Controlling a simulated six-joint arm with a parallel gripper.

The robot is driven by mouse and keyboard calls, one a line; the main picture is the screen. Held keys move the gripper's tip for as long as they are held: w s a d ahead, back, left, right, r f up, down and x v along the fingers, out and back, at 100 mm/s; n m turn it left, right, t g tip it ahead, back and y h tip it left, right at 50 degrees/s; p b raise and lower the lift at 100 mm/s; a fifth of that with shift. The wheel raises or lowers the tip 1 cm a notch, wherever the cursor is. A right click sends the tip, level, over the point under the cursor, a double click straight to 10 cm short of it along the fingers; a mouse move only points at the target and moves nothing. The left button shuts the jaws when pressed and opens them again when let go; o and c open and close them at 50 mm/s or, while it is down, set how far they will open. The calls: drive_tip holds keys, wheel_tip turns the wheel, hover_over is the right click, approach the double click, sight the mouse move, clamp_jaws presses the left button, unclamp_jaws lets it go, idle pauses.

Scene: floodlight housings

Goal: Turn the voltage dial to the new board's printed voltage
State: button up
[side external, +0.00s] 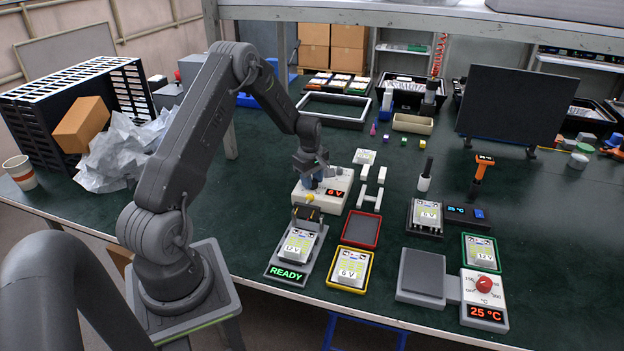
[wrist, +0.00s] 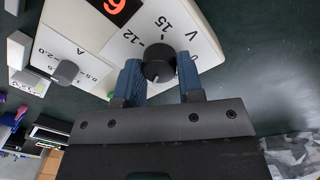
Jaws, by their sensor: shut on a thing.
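The white power supply (side external: 307,197) stands mid-table with a red display (side external: 337,193) reading 6 V. In the wrist view its black voltage dial (wrist: 158,62) sits among printed numbers, with 12, 15 and V readable. My gripper (wrist: 160,78) is shut on this dial, one blue finger on each side. In the side view my gripper (side external: 318,183) points down at the supply and hides the dial. A 12 V board (side external: 298,244) lies on the READY fixture. A 6 V board (side external: 352,268) lies in a yellow tray, and a 12 V board (side external: 484,254) in a green tray.
A second, smaller grey dial (wrist: 67,71) sits on the supply's face. A yellow button (side external: 310,197) is at its front. An empty red tray (side external: 361,230) is close by. Another 6 V board (side external: 428,214) sits in a black holder. A heater unit (side external: 484,296) shows 25 °C.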

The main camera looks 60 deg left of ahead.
drive_tip(key=shift+m, duration=0.3)
drive_tip(key=m, duration=0.4)
drive_tip(key=shift+m, duration=0.4)
drive_tip(key=m, duration=0.5)
drive_tip(key=shift+w+h, duration=0.1)
drive_tip(key=shift+h, duration=0.2)
drive_tip(key=m, duration=1.1)
drive_tip(key=shift+g, duration=0.3)
drive_tip(key=o, duration=0.9)
